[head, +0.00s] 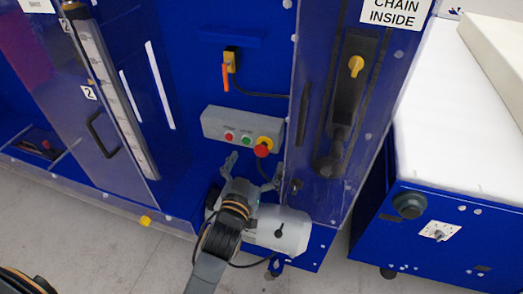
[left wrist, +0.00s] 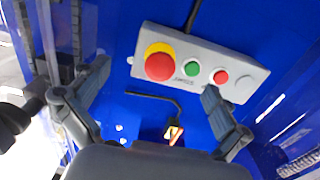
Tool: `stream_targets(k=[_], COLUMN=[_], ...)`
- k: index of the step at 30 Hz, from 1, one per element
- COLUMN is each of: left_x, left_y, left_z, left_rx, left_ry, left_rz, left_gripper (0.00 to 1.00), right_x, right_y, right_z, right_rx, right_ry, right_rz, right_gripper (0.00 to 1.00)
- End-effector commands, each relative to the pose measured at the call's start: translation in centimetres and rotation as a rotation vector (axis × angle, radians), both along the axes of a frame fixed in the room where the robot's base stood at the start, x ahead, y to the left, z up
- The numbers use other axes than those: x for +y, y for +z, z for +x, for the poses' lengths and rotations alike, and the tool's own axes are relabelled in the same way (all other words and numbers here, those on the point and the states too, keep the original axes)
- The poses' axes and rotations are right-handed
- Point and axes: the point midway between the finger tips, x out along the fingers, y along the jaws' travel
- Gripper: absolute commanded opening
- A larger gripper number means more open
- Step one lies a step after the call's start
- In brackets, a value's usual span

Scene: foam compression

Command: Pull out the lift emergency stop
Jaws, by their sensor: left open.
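The lift emergency stop is a red mushroom button on a yellow collar (head: 262,150). It sits at the right end of a grey control box (head: 222,124) on the blue machine panel. In the left wrist view the red button (left wrist: 160,66) is at the box's left end, upper centre. My left gripper (head: 252,167) is just below the box in the head view, its fingers spread and empty. In the left wrist view the open fingers (left wrist: 156,88) are on either side, with the button between and beyond them, apparently untouched. My right gripper is not in view.
The box also has a green button (left wrist: 192,69) and a smaller red button (left wrist: 220,77). A clear guard (head: 310,190) stands close on the right. A white cylindrical unit (head: 290,232) is below. An orange-handled switch (head: 226,75) with a cable is above the box.

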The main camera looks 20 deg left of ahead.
Motion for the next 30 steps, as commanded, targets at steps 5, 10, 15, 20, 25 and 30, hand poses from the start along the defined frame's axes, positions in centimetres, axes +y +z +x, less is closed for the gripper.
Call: stream_targets(k=[5, 10, 15, 20, 25, 30], left_x=[0.1, 0.1, 0.1, 0.2, 0.2, 0.2], left_y=[0.1, 0.1, 0.0, 0.1, 0.0, 0.0], left_z=[-1.5, -2.9, -4.2, -5.0, -5.1, -5.0], left_rx=[0.001, 0.001, 0.002, 0.000, 0.000, -0.001], left_ry=[0.001, 0.001, 0.001, 0.001, 0.001, 0.000], left_rz=[0.000, 0.000, -0.001, 0.000, 0.000, 0.000], left_gripper=[1.00, 1.00, 1.00, 1.00, 1.00, 1.00], right_x=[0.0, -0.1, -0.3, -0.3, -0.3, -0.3], right_y=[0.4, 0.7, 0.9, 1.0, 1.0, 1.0], right_z=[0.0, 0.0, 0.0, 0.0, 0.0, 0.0], right_rx=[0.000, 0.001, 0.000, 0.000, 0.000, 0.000], right_ry=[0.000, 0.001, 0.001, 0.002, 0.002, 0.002], right_rz=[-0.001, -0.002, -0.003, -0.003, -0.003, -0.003], right_gripper=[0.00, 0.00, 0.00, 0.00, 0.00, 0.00])
